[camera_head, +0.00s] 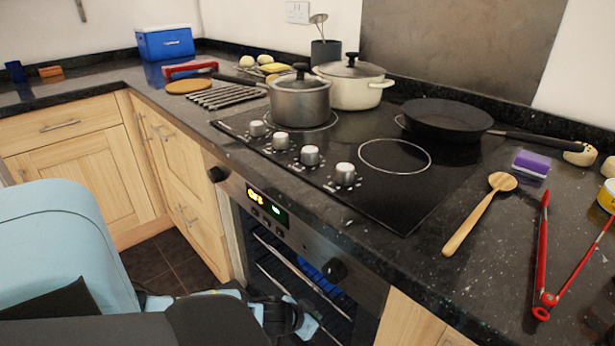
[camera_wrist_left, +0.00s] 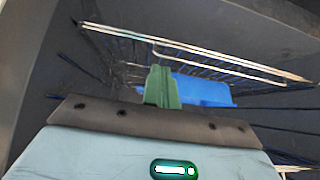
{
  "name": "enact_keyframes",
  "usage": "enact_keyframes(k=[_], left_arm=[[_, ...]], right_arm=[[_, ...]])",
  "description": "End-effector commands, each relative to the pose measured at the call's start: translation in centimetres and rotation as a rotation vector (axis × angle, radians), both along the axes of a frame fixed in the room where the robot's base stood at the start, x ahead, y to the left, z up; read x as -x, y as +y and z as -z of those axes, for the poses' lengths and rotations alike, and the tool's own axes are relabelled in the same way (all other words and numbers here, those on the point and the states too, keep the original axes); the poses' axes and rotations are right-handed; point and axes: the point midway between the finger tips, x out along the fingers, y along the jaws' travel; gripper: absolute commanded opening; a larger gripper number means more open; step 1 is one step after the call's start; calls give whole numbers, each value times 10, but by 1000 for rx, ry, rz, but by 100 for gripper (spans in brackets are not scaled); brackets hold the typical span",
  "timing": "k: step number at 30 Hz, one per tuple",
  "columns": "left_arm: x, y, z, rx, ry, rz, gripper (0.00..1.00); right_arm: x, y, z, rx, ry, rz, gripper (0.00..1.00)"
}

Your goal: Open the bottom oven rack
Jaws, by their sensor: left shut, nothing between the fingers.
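The oven (camera_head: 272,226) is set under the counter, and its dark interior is exposed below the control panel. Wire racks (camera_head: 300,262) show inside it, one above another. In the left wrist view, one wire rack (camera_wrist_left: 190,50) crosses above the fingers, and a pale bar of a lower rack (camera_wrist_left: 295,168) shows at the lower right. My left gripper (camera_head: 300,310) is low at the oven opening, partly hidden by my arm. Its green fingers (camera_wrist_left: 160,86) are shut and empty, pointing inward; I cannot tell whether they touch a rack. My right gripper is not in view.
A blue object (camera_wrist_left: 200,91) is in the oven beyond the fingers. The counter edge and oven knobs (camera_head: 334,270) overhang the opening. Pots (camera_head: 300,100), a frying pan (camera_head: 445,118), a wooden spoon (camera_head: 480,213) and red tongs (camera_head: 543,250) lie above on the counter.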

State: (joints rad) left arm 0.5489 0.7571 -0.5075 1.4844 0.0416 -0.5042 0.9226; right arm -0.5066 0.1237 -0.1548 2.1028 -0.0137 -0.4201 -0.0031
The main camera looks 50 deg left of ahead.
Motion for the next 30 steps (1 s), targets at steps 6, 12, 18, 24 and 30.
enact_keyframes(k=[6,12,18,24,30], left_arm=[[-13,1,15,1,0,0,0],[-16,1,17,1,0,0,0],[-16,1,17,1,0,0,0],[-11,1,16,2,1,0,0],[14,-3,15,4,3,-1,0]], right_arm=[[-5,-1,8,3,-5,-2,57],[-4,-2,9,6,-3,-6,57],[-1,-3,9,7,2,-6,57],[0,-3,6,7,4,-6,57],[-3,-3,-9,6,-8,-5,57]])
